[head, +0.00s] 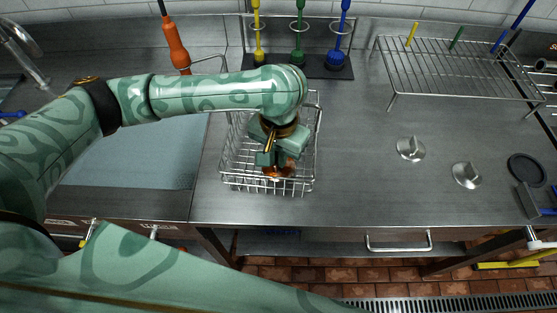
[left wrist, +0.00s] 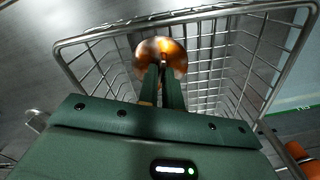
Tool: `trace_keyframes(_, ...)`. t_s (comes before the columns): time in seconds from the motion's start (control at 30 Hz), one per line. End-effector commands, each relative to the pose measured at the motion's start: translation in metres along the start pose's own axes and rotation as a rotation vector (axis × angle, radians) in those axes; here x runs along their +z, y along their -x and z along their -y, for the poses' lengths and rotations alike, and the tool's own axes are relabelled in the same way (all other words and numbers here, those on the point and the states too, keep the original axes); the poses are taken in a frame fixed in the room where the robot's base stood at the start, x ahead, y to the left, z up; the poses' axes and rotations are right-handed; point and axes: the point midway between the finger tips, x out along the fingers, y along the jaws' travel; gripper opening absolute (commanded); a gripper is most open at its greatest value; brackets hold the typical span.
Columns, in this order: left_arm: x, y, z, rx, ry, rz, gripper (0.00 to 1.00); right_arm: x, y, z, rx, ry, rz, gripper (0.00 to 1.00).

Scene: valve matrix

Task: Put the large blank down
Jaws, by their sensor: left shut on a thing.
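The large blank is a shiny copper-coloured round piece (head: 279,173), seen also in the left wrist view (left wrist: 150,50). My left gripper (head: 276,161) is shut on it, with both fingers meeting at its middle in the left wrist view (left wrist: 162,72). The blank is over the wire basket (head: 314,130), within its rim, near the front end in the head view. The basket's rim and mesh also show in the left wrist view (left wrist: 98,37). I cannot tell whether the blank touches the basket. My right gripper is not in view.
Two silver discs with upright tabs (head: 411,150) (head: 467,176) and a black disc (head: 526,169) lie on the counter to the right. A wire rack (head: 465,70) stands behind them. Coloured tools (head: 298,42) stand at the back. The counter just right of the basket is clear.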

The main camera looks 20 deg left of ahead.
Motion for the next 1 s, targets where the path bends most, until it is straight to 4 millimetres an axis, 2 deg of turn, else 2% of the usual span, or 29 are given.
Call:
trace_keyframes(0.03,0.001,-0.015,0.0,0.001,0.0,0.005,0.0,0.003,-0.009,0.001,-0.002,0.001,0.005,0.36)
trace_keyframes(0.1,0.001,-0.022,0.0,0.0,0.0,0.003,0.0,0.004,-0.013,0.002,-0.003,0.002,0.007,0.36)
trace_keyframes(0.43,0.0,-0.02,0.0,0.0,0.002,0.001,0.0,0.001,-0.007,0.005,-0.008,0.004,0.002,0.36)
trace_keyframes(0.53,0.0,-0.021,0.0,0.0,0.002,0.0,0.29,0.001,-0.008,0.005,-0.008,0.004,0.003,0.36)
trace_keyframes(0.87,0.0,-0.02,0.0,0.0,0.0,0.0,0.29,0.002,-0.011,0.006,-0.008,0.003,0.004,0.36)
trace_keyframes(1.0,-0.001,0.006,0.001,-0.002,0.0,-0.004,0.29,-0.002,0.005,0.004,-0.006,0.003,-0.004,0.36)
